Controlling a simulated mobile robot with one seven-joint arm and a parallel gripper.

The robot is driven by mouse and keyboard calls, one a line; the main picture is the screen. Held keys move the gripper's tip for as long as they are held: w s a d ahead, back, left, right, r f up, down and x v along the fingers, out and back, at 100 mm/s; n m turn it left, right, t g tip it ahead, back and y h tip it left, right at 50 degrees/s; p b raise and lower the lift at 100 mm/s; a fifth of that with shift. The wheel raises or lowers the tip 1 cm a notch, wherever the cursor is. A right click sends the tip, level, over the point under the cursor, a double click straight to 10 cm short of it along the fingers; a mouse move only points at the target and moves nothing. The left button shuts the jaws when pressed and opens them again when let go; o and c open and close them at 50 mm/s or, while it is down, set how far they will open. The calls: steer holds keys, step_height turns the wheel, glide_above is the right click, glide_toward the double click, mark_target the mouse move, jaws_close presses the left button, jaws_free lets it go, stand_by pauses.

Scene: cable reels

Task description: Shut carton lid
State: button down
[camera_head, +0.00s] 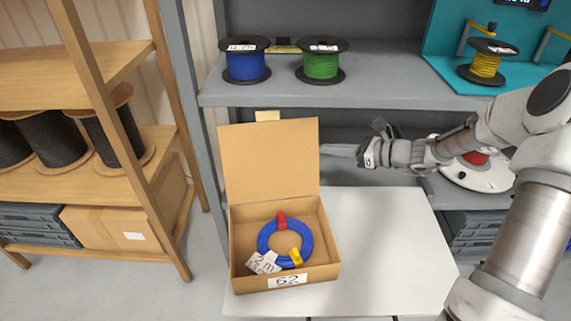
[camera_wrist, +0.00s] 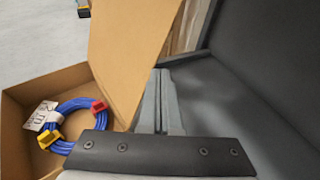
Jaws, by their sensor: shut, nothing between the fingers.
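The carton (camera_head: 285,282) stands open on the white table, marked 62 on its front. Its lid (camera_head: 268,162) stands roughly upright at the back edge. Inside lies a blue cable coil (camera_head: 264,238) with a red clip, a yellow clip and a white tag reading 2 m. My gripper (camera_head: 328,150) is shut and empty, with its fingertips beside the lid's right edge, near its upper part. I cannot tell whether they touch it. In the wrist view the shut fingers (camera_wrist: 163,100) point along the lid (camera_wrist: 125,50), and the coil (camera_wrist: 72,122) shows at the left.
The white table (camera_head: 385,250) is clear right of the carton. A grey shelf (camera_head: 390,95) behind holds a blue reel (camera_head: 246,66) and a green reel (camera_head: 320,66). A white round device (camera_head: 478,175) with a red centre sits behind my arm. A wooden rack (camera_head: 130,120) stands left.

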steer(key=shift+s+p, duration=0.35)
steer(key=shift+s, duration=2.2)
steer(key=shift+s+p, duration=0.3)
steer(key=shift+s, duration=2.2)
steer(key=shift+s, duration=0.1)
steer(key=shift+s+p, duration=0.35)
steer(key=shift+s, duration=2.05)
steer(key=p+v, duration=0.4)
steer(key=v, duration=0.4)
